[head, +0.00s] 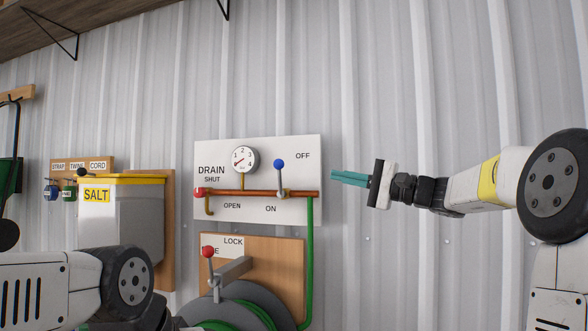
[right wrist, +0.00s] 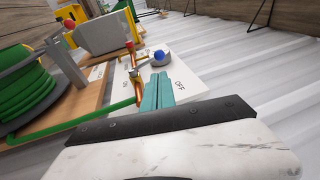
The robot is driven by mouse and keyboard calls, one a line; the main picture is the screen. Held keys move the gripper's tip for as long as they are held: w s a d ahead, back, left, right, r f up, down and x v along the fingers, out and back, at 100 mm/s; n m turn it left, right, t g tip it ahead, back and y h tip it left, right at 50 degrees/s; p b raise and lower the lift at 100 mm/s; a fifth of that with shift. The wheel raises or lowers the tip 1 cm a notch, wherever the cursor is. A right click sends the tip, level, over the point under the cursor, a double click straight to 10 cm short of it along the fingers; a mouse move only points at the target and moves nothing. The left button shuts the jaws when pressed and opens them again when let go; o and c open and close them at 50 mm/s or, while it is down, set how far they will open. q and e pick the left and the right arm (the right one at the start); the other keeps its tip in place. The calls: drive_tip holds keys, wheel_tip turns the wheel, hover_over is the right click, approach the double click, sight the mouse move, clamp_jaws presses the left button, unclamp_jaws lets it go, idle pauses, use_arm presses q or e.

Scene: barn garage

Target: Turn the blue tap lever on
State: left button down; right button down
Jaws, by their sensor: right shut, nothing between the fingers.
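The blue tap lever (head: 279,164) stands upright on the copper pipe (head: 240,193) of the white drain board (head: 225,152). Its blue knob is up, near the OFF label, with the ON label below. My right gripper (head: 334,177) is shut and empty, to the right of the board and apart from the lever. In the right wrist view the teal fingers (right wrist: 157,92) point toward the blue knob (right wrist: 158,57), which lies a little beyond the tips. My left arm (head: 70,285) shows at lower left in the head view; its gripper is not visible.
A red-knobbed tap (head: 199,192) and a gauge (head: 244,160) share the board. A green hose (head: 311,255) drops from the pipe's right end. Below is a hose reel (head: 245,305) with a red-knobbed lever (head: 209,252). A salt bin (head: 120,215) stands left. The wall right of the board is bare.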

sight(283, 165)
drive_tip(key=shift+a, duration=0.15)
drive_tip(key=x, duration=1.4)
